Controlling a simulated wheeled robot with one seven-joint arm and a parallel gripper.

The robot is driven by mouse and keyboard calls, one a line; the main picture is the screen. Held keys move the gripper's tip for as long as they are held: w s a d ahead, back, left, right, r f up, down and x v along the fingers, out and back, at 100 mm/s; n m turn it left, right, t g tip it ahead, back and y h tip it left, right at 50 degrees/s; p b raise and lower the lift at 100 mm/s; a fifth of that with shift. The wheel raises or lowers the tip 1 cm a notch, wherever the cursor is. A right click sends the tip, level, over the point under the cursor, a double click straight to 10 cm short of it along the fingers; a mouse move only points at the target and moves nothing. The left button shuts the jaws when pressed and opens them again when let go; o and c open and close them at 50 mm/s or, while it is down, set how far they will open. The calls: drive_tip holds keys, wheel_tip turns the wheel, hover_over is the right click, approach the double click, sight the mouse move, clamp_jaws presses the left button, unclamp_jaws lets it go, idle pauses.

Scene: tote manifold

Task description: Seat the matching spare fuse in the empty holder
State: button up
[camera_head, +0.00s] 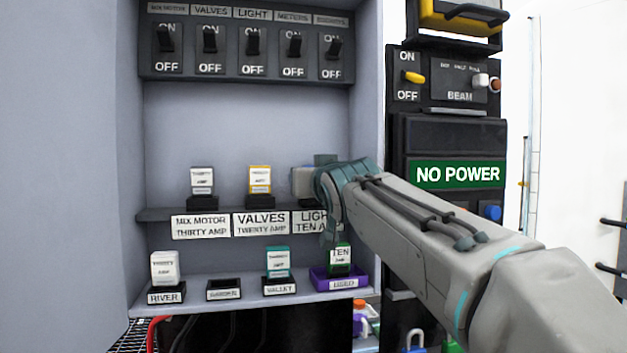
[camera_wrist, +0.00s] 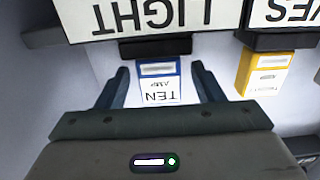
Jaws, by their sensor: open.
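In the wrist view, which is upside down, a blue-edged fuse marked TEN AMP (camera_wrist: 158,92) stands in the black holder (camera_wrist: 155,48) above the LIGHT label (camera_wrist: 150,18). My gripper (camera_wrist: 160,68) is open, with one finger on each side of this fuse and a visible gap on both sides. A green-edged TEN AMP fuse (camera_head: 340,256) stands in the purple USED tray (camera_head: 325,283). On the lower shelf, the second holder from the left (camera_head: 224,289) is empty.
A white fuse (camera_head: 202,180) and a yellow-edged fuse (camera_head: 260,179) stand on the upper shelf, left of my gripper. A NO POWER panel (camera_head: 457,174) is at the right.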

drive_tip(key=s+d+b, duration=0.3)
drive_tip(key=s, duration=1)
wheel_tip(320, 180, down, 12)
drive_tip(key=d+g+h+p, duration=0.2)
drive_tip(key=d+g+p, duration=0.1)
drive_tip(key=g, duration=0.1)
drive_tip(key=s+d+f+g+p, duration=0.1)
drive_tip(key=s+d+f+g, duration=0.1)
drive_tip(key=s+f, duration=0.4)
drive_tip(key=s+d+f+m+g+h+p, duration=0.1)
drive_tip(key=s+f+g, duration=0.4)
drive_tip(key=f, duration=0.7)
drive_tip(key=s+d+f+m+g+p, duration=0.1)
drive_tip(key=s+d+f+g+p, duration=0.2)
drive_tip(key=s+f, duration=0.3)
wheel_tip(320, 180, down, 4)
drive_tip(key=shift+s+g, duration=0.3)
drive_tip(key=shift+g, duration=0.1)
